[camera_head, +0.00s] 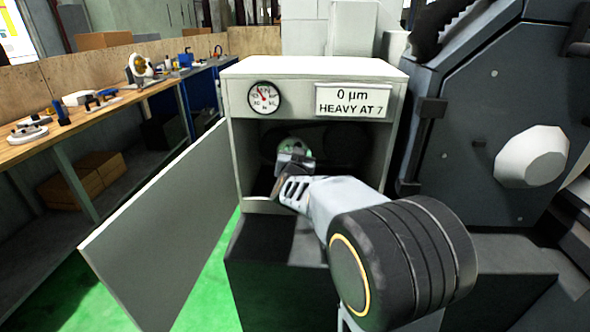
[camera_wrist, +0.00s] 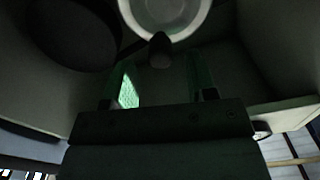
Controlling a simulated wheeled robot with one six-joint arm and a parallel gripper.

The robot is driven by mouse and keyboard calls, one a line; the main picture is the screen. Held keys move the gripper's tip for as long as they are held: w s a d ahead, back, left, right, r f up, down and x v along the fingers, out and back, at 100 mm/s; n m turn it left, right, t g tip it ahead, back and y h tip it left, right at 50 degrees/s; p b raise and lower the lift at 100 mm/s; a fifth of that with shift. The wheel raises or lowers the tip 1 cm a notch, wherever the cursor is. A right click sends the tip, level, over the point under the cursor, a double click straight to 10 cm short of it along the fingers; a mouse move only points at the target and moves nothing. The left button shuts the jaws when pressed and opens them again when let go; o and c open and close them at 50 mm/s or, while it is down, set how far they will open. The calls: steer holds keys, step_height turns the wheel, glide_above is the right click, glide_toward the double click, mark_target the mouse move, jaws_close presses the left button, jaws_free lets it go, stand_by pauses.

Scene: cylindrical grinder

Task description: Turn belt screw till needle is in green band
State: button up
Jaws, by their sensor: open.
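My gripper (camera_wrist: 162,76) is open inside the cabinet, its two fingers apart in the wrist view. A small dark knob (camera_wrist: 160,50), which may be the belt screw, stands just ahead of the fingertips, roughly centred between them. I cannot tell whether they touch it. Beyond it is a pale round rim (camera_wrist: 192,27), cut off by the top edge; no needle or green band can be made out there. In the head view a round gauge (camera_head: 265,97) with a red needle sits on the cabinet front; no green band is readable on it. My wrist hides much of the interior.
The cabinet (camera_head: 318,68) has its door (camera_head: 165,235) open to the left. A sign (camera_head: 352,100) reads "0 µm HEAVY AT 7". A dark round part (camera_wrist: 75,32) lies left of the knob. The dark machine (camera_head: 480,120) stands close on the right; a workbench (camera_head: 150,90) is at left.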

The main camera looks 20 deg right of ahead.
steer(key=v, duration=1)
steer(key=shift+s+a, duration=0.15)
steer(key=shift+s, duration=0.1)
stand_by(1.4)
steer(key=w+d+n, duration=0.2)
steer(key=w, duration=0.2)
steer(key=w+d+n, duration=0.2)
steer(key=w, duration=0.2)
steer(key=w+d+n, duration=0.3)
steer(key=w, duration=0.1)
steer(key=shift+w+d, duration=0.1)
steer(key=shift+w, duration=0.3)
steer(key=shift+b, duration=0.3)
steer(key=c, duration=0.9)
